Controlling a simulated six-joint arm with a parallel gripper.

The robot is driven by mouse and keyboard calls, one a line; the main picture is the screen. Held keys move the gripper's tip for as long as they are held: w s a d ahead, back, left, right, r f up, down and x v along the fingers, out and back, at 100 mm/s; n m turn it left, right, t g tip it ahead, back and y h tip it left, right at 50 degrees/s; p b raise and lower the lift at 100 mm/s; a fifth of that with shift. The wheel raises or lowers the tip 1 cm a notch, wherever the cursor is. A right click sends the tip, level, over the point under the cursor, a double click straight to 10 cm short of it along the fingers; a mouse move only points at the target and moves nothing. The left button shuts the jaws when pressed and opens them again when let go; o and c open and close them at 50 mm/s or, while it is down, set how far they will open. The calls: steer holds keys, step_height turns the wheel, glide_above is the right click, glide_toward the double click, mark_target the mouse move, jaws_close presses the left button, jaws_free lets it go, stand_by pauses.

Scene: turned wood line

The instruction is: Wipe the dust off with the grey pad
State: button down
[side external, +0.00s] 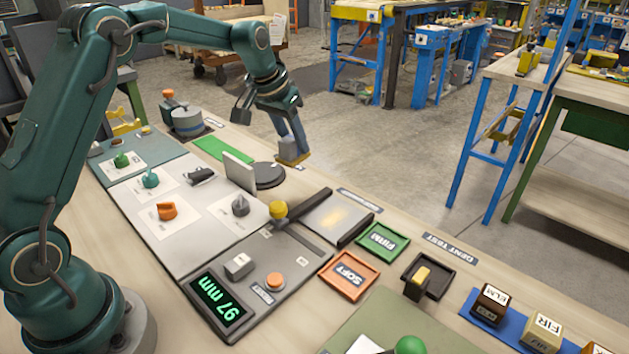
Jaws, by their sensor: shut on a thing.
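My gripper (287,122) points down above the far edge of the bench, behind the round black disc. It is shut on a grey-blue piece with a tan lower end (292,158). The fingers partly hide this piece, and I cannot tell for sure whether it is the grey pad. A yellowish, dusty-looking patch (334,218) lies on a pale grey plate (318,229) between two dark rails. The gripper is up and to the left of this patch, well apart from it.
An upright grey plate (240,172) and the black disc (269,175) stand near the gripper. A yellow-topped knob (278,210) stands left of the dusty plate. Green (383,243) and orange (348,276) trays lie to its right. The air above the plate is clear.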

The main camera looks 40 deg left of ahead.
steer(key=d+m, duration=0.1)
steer(key=d, duration=0.8)
steer(key=shift+s+d+f, duration=0.1)
steer(key=shift+s+f, duration=0.1)
steer(key=shift+f, duration=1.6)
steer(key=shift+s+d+f, duration=0.1)
steer(key=shift+s+f, duration=0.1)
steer(key=shift+f, duration=1.6)
steer(key=shift+d+f, duration=0.2)
steer(key=shift+f, duration=0.7)
steer(key=shift+d, duration=1.8)
steer(key=a, duration=0.4)
steer(key=shift+a, duration=0.1)
steer(key=shift+w, duration=0.8)
steer(key=shift+d, duration=1.95)
steer(key=shift+a+r, duration=0.1)
steer(key=shift+a, duration=1.9)
step_height(320, 180, up, 8)
steer(key=shift+d+m, duration=0.15)
steer(key=shift+m, duration=0.15)
